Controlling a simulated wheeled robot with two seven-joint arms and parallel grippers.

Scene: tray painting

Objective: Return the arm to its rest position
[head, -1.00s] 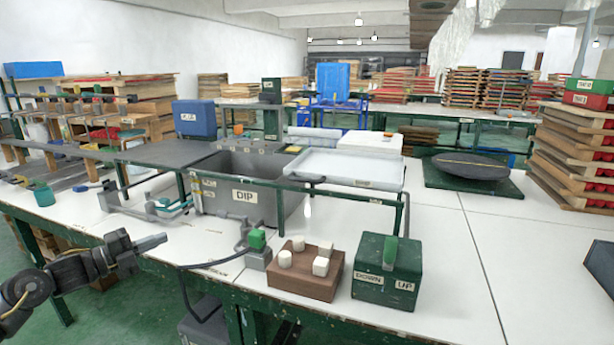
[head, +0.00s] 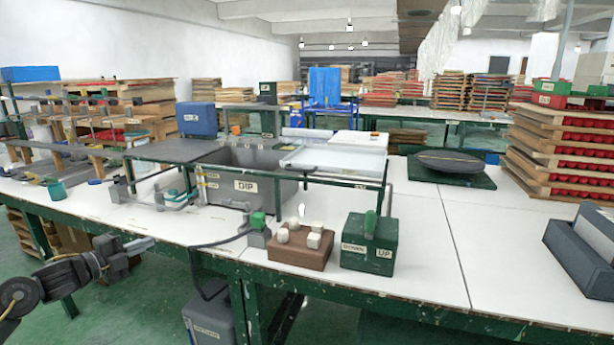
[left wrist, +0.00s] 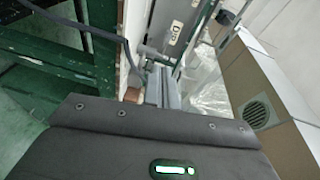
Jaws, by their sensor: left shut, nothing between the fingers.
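My left gripper (head: 138,245) is at the lower left of the head view, in front of the table's front edge. It is shut with nothing between its fingers. It also shows in the left wrist view (left wrist: 165,88), where its fingers point away over my dark wrist housing. It touches nothing that I can see. My right gripper is in neither view.
The worktable (head: 440,240) carries a grey DIP tank (head: 245,188), a brown block with several white knobs (head: 300,258) and a green DOWN/UP box (head: 367,244). A black hose hangs over the front edge. Stacked wooden trays (head: 560,150) stand at the right.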

